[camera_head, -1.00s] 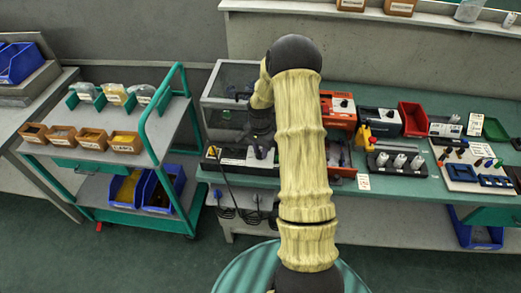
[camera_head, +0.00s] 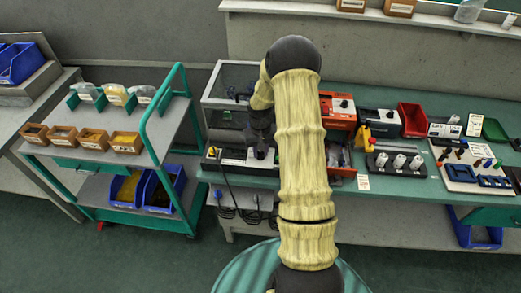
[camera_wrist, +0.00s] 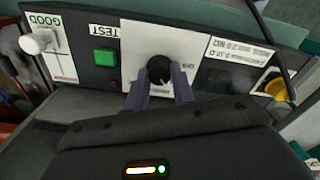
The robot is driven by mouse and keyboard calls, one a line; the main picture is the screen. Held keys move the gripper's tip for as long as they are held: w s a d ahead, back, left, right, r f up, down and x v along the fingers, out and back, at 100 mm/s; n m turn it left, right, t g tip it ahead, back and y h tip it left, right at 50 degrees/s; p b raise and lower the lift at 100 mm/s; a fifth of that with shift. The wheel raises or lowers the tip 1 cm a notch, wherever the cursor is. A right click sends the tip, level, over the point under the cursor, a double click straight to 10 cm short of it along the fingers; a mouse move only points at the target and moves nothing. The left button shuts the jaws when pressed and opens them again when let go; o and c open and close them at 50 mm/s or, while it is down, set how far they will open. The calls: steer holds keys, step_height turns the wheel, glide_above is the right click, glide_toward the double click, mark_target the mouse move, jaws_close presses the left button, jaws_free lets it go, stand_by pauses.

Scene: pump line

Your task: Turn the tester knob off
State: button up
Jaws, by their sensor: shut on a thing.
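The tester shows in the wrist view as a dark panel (camera_wrist: 205,78) with a green button beside the word TEST (camera_wrist: 105,57). Its black round knob (camera_wrist: 158,67) sits on a white plate. My gripper (camera_wrist: 160,80) has its two grey fingers on either side of the knob and is shut on it. The knob's pointer and markings are too small or hidden to read. In the head view the tester (camera_head: 232,158) stands at the front left of the bench, with my gripper over it, and my arm covers part of the bench behind it.
A white lever (camera_wrist: 36,42) stands near the GOOD label, and a yellow part (camera_wrist: 276,87) is at the panel's other end. A clear-walled case (camera_head: 222,85) stands behind the tester. A cable hangs in front. A trolley (camera_head: 110,140) stands to the left.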

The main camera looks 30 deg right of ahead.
mark_target(260, 152)
steer(key=n+p, duration=0.1)
steer(key=n, duration=0.4)
steer(key=shift+r+n, duration=0.15)
steer(key=shift+n, duration=0.25)
steer(key=n+p, duration=0.1)
steer(key=n, duration=0.3)
steer(key=shift+w+n, duration=0.1)
steer(key=shift+n, duration=0.3)
steer(key=o, duration=1)
step_height(260, 152, up, 17)
steer(key=shift+r+b, duration=0.1)
steer(key=shift+b, duration=0.9)
